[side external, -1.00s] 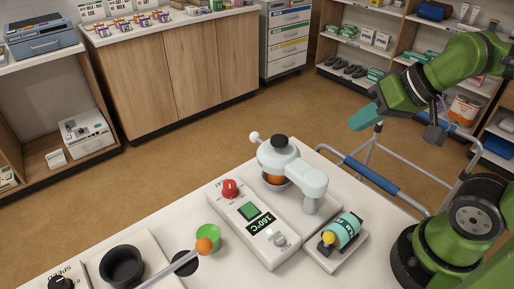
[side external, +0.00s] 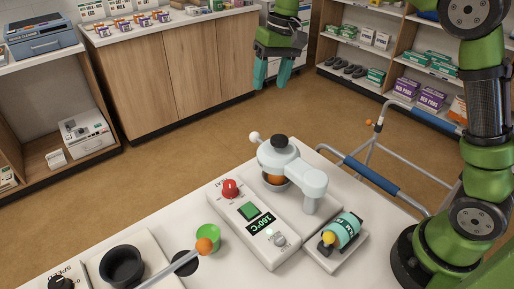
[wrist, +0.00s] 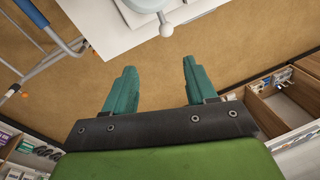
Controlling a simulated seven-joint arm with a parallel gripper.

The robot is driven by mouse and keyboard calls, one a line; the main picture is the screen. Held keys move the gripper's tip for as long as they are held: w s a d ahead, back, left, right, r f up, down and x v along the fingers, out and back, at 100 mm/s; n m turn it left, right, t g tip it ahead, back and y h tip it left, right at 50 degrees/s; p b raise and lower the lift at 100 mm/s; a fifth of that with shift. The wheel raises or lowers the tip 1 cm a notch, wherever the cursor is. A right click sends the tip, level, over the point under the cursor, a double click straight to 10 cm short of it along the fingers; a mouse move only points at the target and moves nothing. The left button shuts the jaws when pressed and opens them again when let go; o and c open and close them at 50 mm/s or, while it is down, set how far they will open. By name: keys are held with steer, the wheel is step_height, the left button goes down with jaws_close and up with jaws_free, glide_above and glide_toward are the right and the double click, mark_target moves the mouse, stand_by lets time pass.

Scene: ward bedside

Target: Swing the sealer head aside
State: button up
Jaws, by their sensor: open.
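The sealer head (side external: 290,170) is a pale grey-white arm with a black knob on top. It extends from a post at its right over an orange item in a round cup on the white sealer base (side external: 262,248). A short handle with a white ball (side external: 255,136) sticks out at its far left. In the wrist view the ball (wrist: 166,30) shows at the top, beyond my fingers. My gripper (side external: 271,84) is open and empty, its teal fingers pointing down, high up and beyond the sealer. The fingers (wrist: 156,85) are apart in the wrist view, with floor between them.
The base has a red knob (side external: 230,188), a green button and a 160°C display. A teal bottle (side external: 345,229) lies on a small stand at right. A walker (side external: 372,176) stands beyond the table.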

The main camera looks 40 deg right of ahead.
steer(key=a+f, duration=0.1)
steer(key=f, duration=0.3)
steer(key=a+f, duration=0.1)
steer(key=f, duration=0.4)
steer(key=w+a+f, duration=0.1)
steer(key=f, duration=0.4)
steer(key=shift+a, duration=0.4)
jaws_close()
